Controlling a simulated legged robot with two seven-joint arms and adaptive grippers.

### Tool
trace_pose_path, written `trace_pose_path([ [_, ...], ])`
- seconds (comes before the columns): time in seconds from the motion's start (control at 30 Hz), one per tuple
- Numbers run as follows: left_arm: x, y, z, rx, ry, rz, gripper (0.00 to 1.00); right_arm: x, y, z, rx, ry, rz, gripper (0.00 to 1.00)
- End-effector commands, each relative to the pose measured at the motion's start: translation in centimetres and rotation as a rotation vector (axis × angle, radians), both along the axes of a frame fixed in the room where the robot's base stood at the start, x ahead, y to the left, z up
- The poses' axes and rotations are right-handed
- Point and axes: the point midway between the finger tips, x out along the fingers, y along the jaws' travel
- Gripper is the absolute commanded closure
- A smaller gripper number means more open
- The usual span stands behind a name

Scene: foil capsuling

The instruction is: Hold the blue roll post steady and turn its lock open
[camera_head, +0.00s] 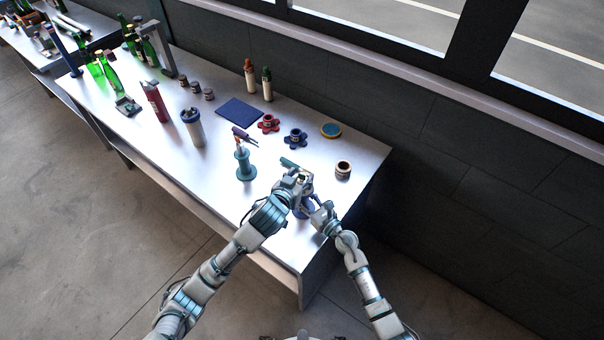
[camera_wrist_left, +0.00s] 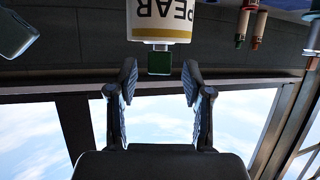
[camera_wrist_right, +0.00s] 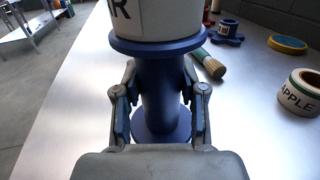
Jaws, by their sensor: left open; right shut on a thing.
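The blue roll post (camera_wrist_right: 158,85) stands upright on the table in the right wrist view, with a wide flange and a round base. A white labelled roll (camera_wrist_right: 158,18) sits on its flange. My right gripper (camera_wrist_right: 160,115) is shut on the post below the flange. In the left wrist view the roll (camera_wrist_left: 160,22) appears upside down, lettered PEAR, with a dark green block (camera_wrist_left: 159,60) at its end, perhaps the lock. My left gripper (camera_wrist_left: 160,90) is open, its fingers either side of that block and apart from it. In the head view my left gripper (camera_head: 300,180) hides most of the post.
A green-handled brush (camera_wrist_right: 207,63) lies close behind the post. An APPLE roll (camera_head: 343,170) stands to the right. A teal post (camera_head: 245,165) is to the left. Red (camera_head: 268,123) and blue (camera_head: 295,138) knobbed pieces lie behind. The table's front edge is close.

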Motion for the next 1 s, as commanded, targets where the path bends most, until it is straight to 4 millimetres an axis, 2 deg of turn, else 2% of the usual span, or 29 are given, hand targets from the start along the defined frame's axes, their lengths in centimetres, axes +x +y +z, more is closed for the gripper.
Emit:
trace_pose_path([
  [0.2, 1.5, -0.6, -0.6, 0.0, 0.0, 0.0, 0.5, 0.0, 0.0, -0.1, -0.001, 0.002, 0.0, 1.0],
  [0.47, 1.5, -0.7, -0.7, -0.001, -0.001, -0.001, 0.5, 0.0, 0.0, -0.1, -0.001, 0.002, -0.001, 1.0],
  [0.67, 1.5, -0.7, -0.7, 0.0, 0.0, -0.001, 1.0, 0.0, 0.0, -0.1, -0.001, 0.001, -0.001, 1.0],
  [0.87, 1.6, -0.6, -0.7, 0.0, 0.001, -0.013, 1.0, 0.0, 0.0, -0.1, -0.001, 0.001, -0.001, 1.0],
  [1.0, 1.6, -0.5, -0.8, 0.001, 0.0, -0.104, 1.0, 0.0, -0.1, -0.1, -0.001, 0.0, -0.001, 1.0],
])
